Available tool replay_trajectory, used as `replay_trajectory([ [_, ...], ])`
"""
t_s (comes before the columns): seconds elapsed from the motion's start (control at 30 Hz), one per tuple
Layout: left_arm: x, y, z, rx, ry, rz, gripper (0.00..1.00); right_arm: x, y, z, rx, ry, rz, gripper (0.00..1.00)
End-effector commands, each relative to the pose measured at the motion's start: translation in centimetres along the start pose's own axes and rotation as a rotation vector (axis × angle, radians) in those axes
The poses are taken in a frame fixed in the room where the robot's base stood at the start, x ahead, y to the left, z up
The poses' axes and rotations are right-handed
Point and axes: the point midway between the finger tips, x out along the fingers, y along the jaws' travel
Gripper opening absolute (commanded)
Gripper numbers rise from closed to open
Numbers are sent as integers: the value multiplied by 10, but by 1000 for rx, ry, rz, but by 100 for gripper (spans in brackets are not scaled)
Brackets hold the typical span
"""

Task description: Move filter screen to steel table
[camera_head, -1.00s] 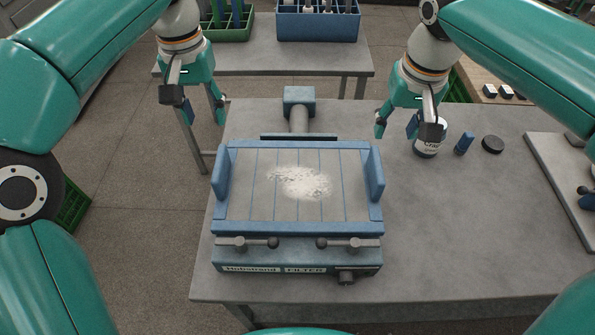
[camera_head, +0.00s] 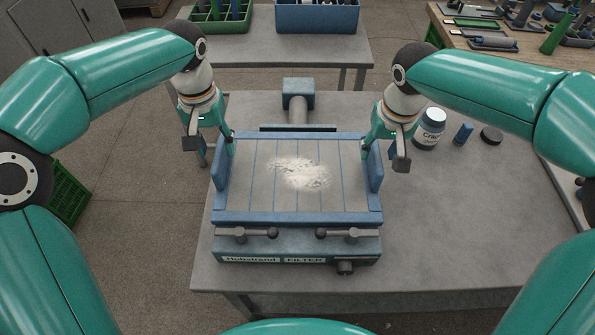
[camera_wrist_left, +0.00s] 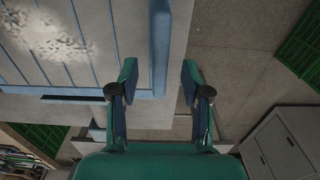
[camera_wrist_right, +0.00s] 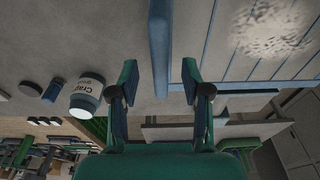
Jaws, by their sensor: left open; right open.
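The filter screen (camera_head: 265,194) is a grey slatted panel with blue side rails and a pale patch of debris on it. It sits in the blue filter unit (camera_head: 300,248) on the grey table. My left gripper (camera_head: 213,156) is open at the screen's left rail; in the left wrist view the blue rail (camera_wrist_left: 166,45) lies near its open fingers (camera_wrist_left: 157,75). My right gripper (camera_head: 381,155) is open at the right rail; in the right wrist view that rail (camera_wrist_right: 160,50) lies near its fingers (camera_wrist_right: 160,75). I cannot tell whether either touches. Both are empty.
The grey table (camera_head: 450,225) has clear room to the right. A labelled jar (camera_head: 430,130), a blue piece (camera_head: 463,134) and a black disc (camera_head: 490,135) stand at its back right. Another grey table (camera_head: 270,52) with a blue crate (camera_head: 317,17) and a green crate (camera_head: 222,22) stands behind.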

Motion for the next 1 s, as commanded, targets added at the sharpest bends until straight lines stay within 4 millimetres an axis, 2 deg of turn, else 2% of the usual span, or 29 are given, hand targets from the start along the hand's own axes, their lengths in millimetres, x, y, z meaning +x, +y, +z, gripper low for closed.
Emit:
replay_trajectory([
  [0.1,23,-1,1,-1,-4,-2,48,23,0,1,1,-5,1,48],
  [0.3,48,-1,0,-1,-2,-1,48,48,0,0,0,-2,0,48],
  [0.5,57,0,0,-1,1,0,48,57,0,0,1,-1,-1,48],
  [0.77,57,0,0,-1,1,0,48,57,0,0,1,0,-1,48],
  [1.0,57,0,0,0,1,0,10,57,0,0,1,0,0,10],
])
